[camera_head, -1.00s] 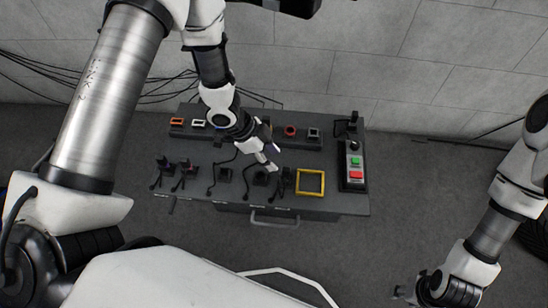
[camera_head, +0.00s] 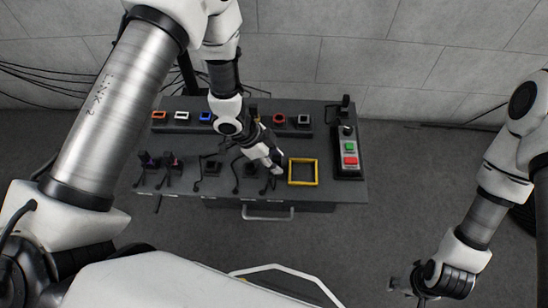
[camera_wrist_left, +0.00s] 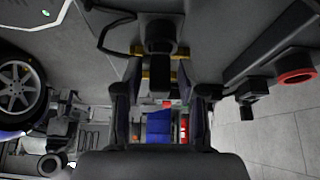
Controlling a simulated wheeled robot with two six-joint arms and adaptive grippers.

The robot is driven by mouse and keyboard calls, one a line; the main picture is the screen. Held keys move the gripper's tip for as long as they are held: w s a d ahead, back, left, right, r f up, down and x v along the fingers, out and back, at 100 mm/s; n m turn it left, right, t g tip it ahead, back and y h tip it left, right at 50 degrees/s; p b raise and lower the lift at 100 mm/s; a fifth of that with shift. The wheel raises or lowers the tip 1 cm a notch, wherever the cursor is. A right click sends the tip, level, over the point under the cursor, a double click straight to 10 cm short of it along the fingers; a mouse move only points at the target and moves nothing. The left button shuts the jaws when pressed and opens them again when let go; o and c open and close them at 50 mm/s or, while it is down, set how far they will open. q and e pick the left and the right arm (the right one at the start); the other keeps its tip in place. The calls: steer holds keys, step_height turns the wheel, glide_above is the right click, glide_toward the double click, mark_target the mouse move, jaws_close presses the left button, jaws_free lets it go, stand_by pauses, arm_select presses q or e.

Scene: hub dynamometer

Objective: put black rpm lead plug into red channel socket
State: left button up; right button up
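The red channel socket (camera_head: 279,118) is a red-ringed square on the raised black strip at the back of the bench. It also shows at the right of the left wrist view (camera_wrist_left: 296,66). My left gripper (camera_head: 277,168) is low over the front row of plugs, just left of the yellow frame. In the left wrist view its fingers (camera_wrist_left: 160,75) are spread apart. A black plug (camera_wrist_left: 161,36) with a black cable sits beyond and between the fingertips; I cannot tell if they touch it. My right gripper (camera_head: 403,287) is at the lower right, away from the bench; its fingers are too small to read.
Orange (camera_head: 158,115), white (camera_head: 182,116), blue (camera_head: 206,116) and grey (camera_head: 304,119) sockets share the strip. More black plugs (camera_head: 150,160) stand along the front row. A yellow square frame (camera_head: 303,183) lies on the bench, and a button box (camera_head: 348,150) stands at right.

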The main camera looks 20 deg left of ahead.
arm_select(q)
jaws_close()
steer(key=shift+r+p, duration=3.6)
steer(key=shift+p, duration=0.25)
